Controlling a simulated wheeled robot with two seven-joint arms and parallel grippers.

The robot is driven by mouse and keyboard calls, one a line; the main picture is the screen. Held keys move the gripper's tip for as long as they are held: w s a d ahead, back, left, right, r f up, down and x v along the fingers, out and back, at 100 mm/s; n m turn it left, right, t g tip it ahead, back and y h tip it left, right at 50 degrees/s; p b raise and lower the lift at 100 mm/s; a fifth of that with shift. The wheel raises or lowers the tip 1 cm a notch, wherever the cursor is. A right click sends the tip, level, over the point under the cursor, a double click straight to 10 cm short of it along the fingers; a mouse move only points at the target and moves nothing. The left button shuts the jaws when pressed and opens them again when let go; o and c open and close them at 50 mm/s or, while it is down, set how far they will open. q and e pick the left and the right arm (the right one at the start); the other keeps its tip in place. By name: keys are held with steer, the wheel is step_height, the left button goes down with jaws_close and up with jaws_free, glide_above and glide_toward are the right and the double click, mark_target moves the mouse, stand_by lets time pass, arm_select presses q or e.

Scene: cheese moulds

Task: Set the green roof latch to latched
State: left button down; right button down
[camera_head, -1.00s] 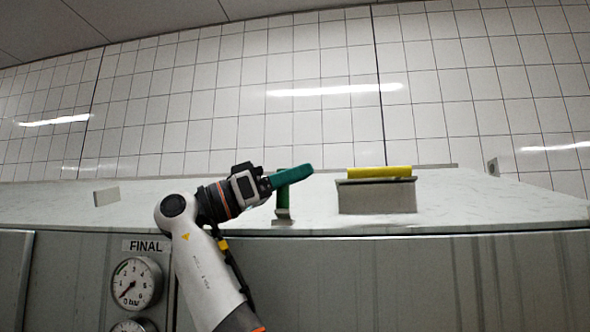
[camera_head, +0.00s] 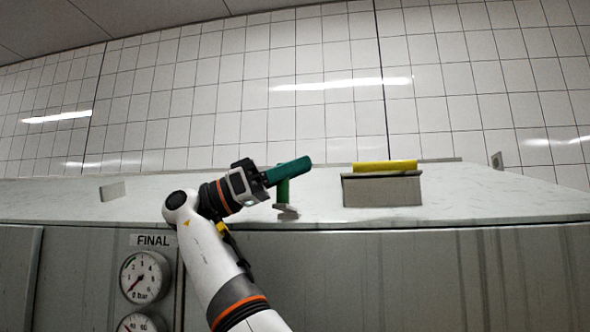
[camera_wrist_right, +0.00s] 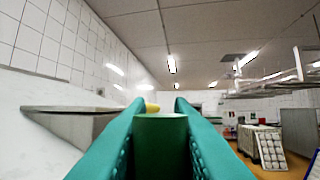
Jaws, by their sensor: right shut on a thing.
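The green roof latch (camera_head: 283,193) stands on the pale sloping roof near its front edge, with a small grey base under a green upright part. My right gripper (camera_head: 291,172) has teal fingers and reaches over the latch from the left. In the right wrist view the green latch's rounded top (camera_wrist_right: 161,128) sits between the two teal fingers, which are shut on it. The fingers hide part of the latch's upper end in the head view. My left gripper is not in view.
A grey box with a yellow bar (camera_head: 385,166) on top stands on the roof (camera_head: 470,195) to the right of the latch. A small grey block (camera_head: 112,191) lies at the left. A FINAL pressure gauge (camera_head: 145,277) is on the front panel below. A tiled wall is behind.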

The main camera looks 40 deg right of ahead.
steer(key=shift+r, duration=0.15)
steer(key=c, duration=1.5)
jaws_free()
steer(key=shift+o, duration=1)
steer(key=shift+w+a, duration=0.1)
steer(key=shift+a, duration=0.1)
steer(key=shift+d+f+t+h, duration=0.15)
steer(key=shift+f+t+h, duration=0.05)
steer(key=shift+t+h, duration=0.1)
